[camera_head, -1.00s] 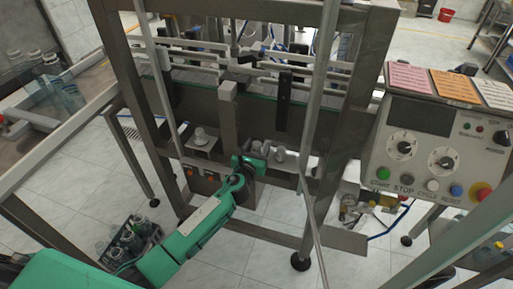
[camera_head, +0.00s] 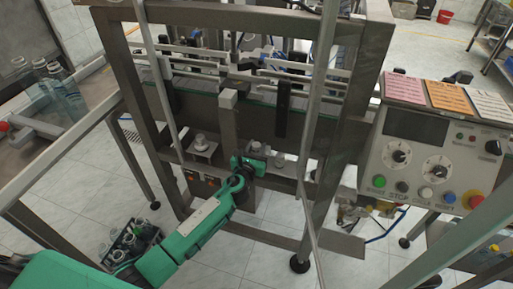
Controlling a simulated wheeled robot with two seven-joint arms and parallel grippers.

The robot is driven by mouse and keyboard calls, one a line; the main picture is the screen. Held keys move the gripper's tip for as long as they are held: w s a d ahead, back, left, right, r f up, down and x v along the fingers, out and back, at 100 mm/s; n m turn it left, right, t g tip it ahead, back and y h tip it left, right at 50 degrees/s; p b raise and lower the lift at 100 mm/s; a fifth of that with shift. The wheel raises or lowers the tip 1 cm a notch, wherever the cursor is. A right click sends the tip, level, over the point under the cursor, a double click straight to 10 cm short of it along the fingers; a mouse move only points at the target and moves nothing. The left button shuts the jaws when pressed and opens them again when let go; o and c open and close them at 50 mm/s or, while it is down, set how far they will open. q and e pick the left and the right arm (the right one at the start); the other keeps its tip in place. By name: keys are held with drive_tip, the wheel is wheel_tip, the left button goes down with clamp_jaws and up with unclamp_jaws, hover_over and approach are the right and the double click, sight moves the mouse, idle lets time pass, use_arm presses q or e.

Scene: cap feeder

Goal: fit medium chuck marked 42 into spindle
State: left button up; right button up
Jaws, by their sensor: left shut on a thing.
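My left gripper (camera_head: 246,165) is at the middle of the machine frame, at the end of my green arm from the lower left. It is shut on a small part, probably a chuck, mostly hidden by the jaws; no number can be read. Just right of it a small grey cylindrical part (camera_head: 280,160) stands on the lower shelf. Left of it a pale stepped round part (camera_head: 200,142) stands upright on a small plate (camera_head: 205,152). I cannot tell which of these is the spindle. My right gripper is not in view.
A grey upright post (camera_head: 229,120) stands close behind my gripper. A thin slanted bar (camera_head: 316,235) crosses in front at the right. A control panel (camera_head: 425,150) with knobs and buttons stands at the right. A crate of bottles (camera_head: 130,245) is on the floor at the lower left.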

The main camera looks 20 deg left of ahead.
use_arm(q)
drive_tip(key=shift+s+r+p, duration=0.4)
drive_tip(key=shift+s, duration=0.1)
drive_tip(key=shift+s+a+r+p, duration=0.15)
drive_tip(key=shift+s+p, duration=0.1)
drive_tip(key=shift+s, duration=0.4)
drive_tip(key=shift+s+d+r+p, duration=0.1)
drive_tip(key=shift+s+p, duration=0.2)
drive_tip(key=shift+s, duration=0.35)
drive_tip(key=shift+s+a+r+p, duration=0.15)
drive_tip(key=shift+s+p, duration=0.1)
drive_tip(key=shift+s, duration=0.4)
drive_tip(key=shift+s+r+p, duration=0.25)
drive_tip(key=shift+s+p, duration=0.15)
drive_tip(key=shift+s, duration=0.9)
drive_tip(key=shift+s+r+p, duration=0.25)
drive_tip(key=shift+s+p, duration=0.1)
drive_tip(key=shift+s, duration=0.9)
